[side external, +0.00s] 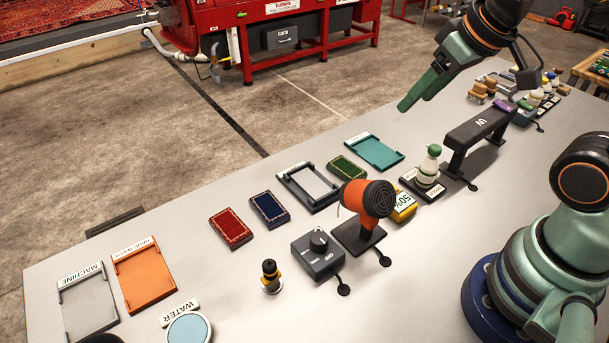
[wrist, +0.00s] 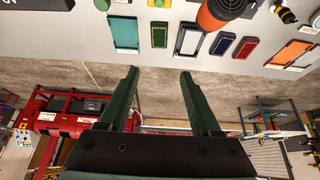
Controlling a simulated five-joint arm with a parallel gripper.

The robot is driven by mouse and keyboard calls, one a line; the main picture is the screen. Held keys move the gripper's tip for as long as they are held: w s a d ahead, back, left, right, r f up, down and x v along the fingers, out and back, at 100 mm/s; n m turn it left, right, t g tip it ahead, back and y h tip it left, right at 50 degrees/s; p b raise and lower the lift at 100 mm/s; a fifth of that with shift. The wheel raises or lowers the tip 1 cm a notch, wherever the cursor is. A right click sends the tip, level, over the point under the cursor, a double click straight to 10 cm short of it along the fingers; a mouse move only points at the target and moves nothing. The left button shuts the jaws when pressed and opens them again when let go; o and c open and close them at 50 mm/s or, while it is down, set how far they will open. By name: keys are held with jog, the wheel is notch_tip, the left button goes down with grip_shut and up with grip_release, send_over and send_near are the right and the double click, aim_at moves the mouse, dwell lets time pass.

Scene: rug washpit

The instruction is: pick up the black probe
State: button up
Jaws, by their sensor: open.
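The black probe (side external: 270,272), a small upright black piece with a yellow band, stands on a pale round base at the front of the grey table in the side view. In the wrist view it shows at the top right edge (wrist: 285,14), partly cut off. My gripper (side external: 411,101) is high above the far side of the table, well up and to the right of the probe. In the wrist view its two green fingers (wrist: 159,73) are apart with nothing between them.
An orange dryer (side external: 366,199) on a stand and a grey dial box (side external: 318,254) stand right of the probe. A red rug sample (side external: 230,227) and a blue one (side external: 269,209) lie behind it. An orange tray (side external: 145,279) is to its left, a WATER dish (side external: 188,330) in front.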

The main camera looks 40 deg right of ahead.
jog(key=n+g, duration=0.6)
jog(key=n, duration=1)
send_over(268, 263)
notch_tip(268, 263, down, 12)
jog(key=shift+w+r, duration=0.1)
jog(key=shift+r, duration=0.15)
jog(key=shift+a+f, duration=0.1)
jog(key=shift+f, duration=0.2)
notch_tip(268, 263, down, 12)
jog(key=shift+r, duration=0.15)
grip_shut()
